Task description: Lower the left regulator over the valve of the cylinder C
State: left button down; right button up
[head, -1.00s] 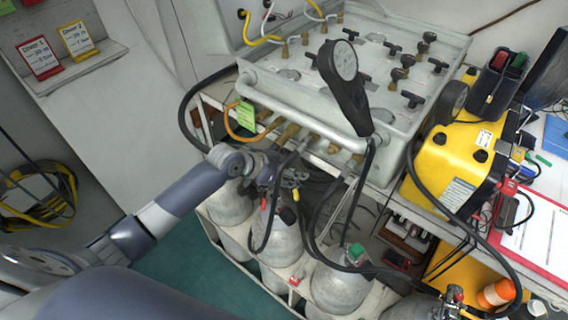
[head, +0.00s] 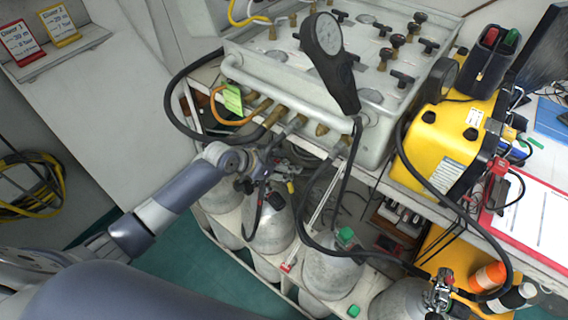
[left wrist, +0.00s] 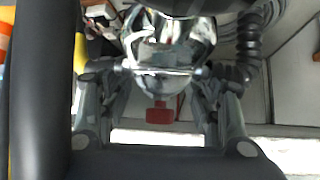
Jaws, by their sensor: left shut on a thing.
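My left gripper (head: 268,165) is shut on the left regulator, a shiny metal body with black hose. In the left wrist view the regulator's chrome body (left wrist: 170,45) sits between the two dark fingers (left wrist: 160,95), with a red piece below it. The gripper holds it above the row of grey cylinders, close over the one with a black valve knob (head: 268,225). Letters on the cylinders are not readable, so I cannot tell which is C. The valve under the gripper is partly hidden by the gripper and hoses. My right gripper is not in view.
A grey cylinder with a green cap (head: 332,272) stands to the right, and another carries a regulator (head: 440,288). The air panel (head: 300,85) with its front rail and brass fittings overhangs behind. Black hoses loop around. A yellow case (head: 440,145) stands right.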

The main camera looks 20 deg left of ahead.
pick_arm(q)
jog(key=shift+r, duration=0.15)
jog(key=shift+f, duration=0.3)
jog(key=shift+f+b, duration=0.45)
jog(key=shift+b, duration=0.05)
jog(key=shift+f, duration=0.15)
dwell(0.3)
jog(key=shift+f+b, duration=0.4)
jog(key=shift+f, duration=0.3)
dwell(0.6)
dwell(0.5)
